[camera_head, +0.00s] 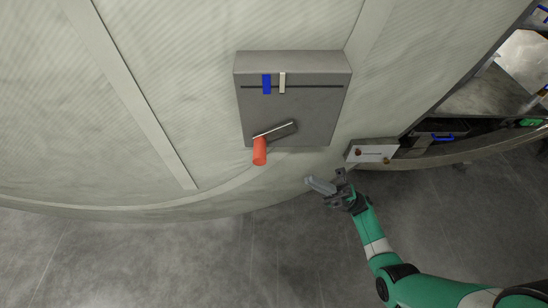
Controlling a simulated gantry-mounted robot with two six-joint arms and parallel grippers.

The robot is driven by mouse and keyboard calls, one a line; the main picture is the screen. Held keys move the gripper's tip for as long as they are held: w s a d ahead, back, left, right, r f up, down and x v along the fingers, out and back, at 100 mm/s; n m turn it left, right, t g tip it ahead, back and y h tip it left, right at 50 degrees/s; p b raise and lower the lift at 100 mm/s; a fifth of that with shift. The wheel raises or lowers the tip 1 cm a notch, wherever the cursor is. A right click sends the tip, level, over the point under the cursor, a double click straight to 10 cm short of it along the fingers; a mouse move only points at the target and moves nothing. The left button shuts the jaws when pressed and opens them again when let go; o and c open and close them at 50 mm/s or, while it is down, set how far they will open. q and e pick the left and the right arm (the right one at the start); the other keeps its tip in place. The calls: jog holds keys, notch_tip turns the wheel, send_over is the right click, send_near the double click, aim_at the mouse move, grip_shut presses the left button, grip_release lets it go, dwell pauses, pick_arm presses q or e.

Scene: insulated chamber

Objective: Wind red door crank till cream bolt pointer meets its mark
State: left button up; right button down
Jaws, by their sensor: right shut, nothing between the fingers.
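The door crank shows as a red handle (260,152) on a grey arm (276,131), at the lower part of a grey box (325,108) on the padded wall. The handle hangs at the lower left end of the crank arm. A cream pointer (282,83) sits on a dark slot near the top of the box. A blue marker (267,85) sits just left of it, with a narrow gap between them. My right gripper (322,186) is shut and empty, below and right of the red handle and apart from it. My left gripper is not in view.
A small light panel (371,151) with brown knobs is on the wall right of the box, close above my right gripper. Shelves with blue-handled items (443,138) are at the far right. The grey floor (180,255) at lower left is clear.

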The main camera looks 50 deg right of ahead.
jog(key=p+x, duration=0.2)
jog(key=x, duration=1.1)
jog(key=shift+r+p, duration=0.2)
jog(key=shift+p, duration=0.15)
jog(key=shift+a, duration=0.1)
